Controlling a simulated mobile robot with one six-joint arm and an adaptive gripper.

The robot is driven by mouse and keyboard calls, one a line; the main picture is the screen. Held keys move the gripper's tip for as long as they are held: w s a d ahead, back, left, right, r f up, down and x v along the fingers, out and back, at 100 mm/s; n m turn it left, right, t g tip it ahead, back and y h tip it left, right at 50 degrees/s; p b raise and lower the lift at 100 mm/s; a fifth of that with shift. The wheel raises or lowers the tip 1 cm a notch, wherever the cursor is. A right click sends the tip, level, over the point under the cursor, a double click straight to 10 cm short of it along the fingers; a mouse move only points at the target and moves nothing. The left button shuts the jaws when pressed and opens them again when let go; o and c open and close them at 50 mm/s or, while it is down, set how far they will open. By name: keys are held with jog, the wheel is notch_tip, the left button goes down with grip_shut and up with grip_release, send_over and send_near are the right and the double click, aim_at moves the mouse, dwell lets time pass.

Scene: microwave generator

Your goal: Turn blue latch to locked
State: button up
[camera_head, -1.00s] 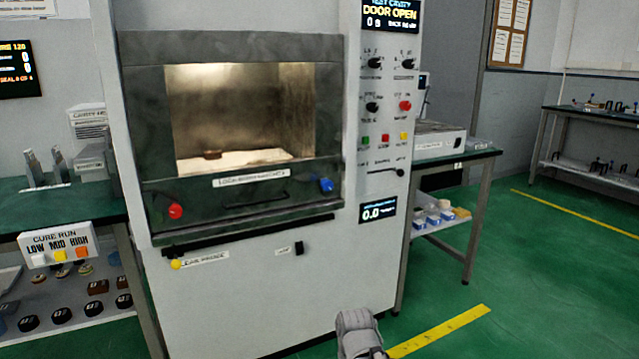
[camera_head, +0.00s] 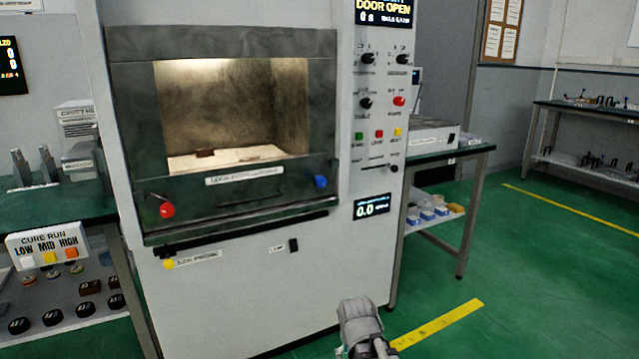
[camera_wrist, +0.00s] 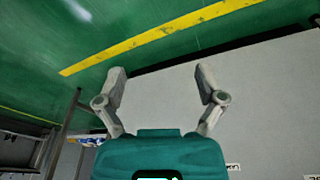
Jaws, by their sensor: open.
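The blue latch (camera_head: 320,182) is a small blue knob on the right of the dark door frame of the microwave generator (camera_head: 222,215), below the opening. A red knob (camera_head: 167,210) sits on the left of the same frame. The screen above reads DOOR OPEN. My gripper (camera_wrist: 160,75) is open and empty in the wrist view, its two grey fingers spread. It faces the green floor and a pale panel.
A control column (camera_head: 380,130) with knobs and buttons stands right of the opening. A side table (camera_head: 470,160) is at the right, and a green bench (camera_head: 50,205) with a cure run panel (camera_head: 48,245) at the left. The floor at front right is clear.

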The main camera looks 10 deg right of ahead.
jog(key=w+d+r+m+t+h, duration=0.1)
jog(key=w+d+r+t, duration=0.15)
jog(key=w, duration=0.35)
jog(key=w+d+r+m+t+h, duration=0.1)
jog(key=w+d+r+t, duration=0.15)
jog(key=w, duration=0.25)
jog(key=n+t+y+p, duration=0.25)
jog(key=t+y, duration=0.45)
jog(key=t, duration=0.7)
send_near(322, 183)
notch_tip(322, 183, down, 3)
jog(key=s+d, duration=0.2)
jog(key=s, duration=0.1)
jog(key=shift+w+a+r+n+t+y, duration=0.15)
jog(key=shift+a+r+n+t+y, duration=0.15)
jog(key=shift+r+n+y, duration=0.4)
jog(key=shift+w+f, duration=0.1)
jog(key=shift+f, duration=0.05)
jog(key=p+x, duration=0.5)
jog(key=x, duration=0.8)
jog(key=shift+w+a, duration=0.1)
jog(key=shift+w, duration=0.2)
jog(key=shift+c, duration=0.3)
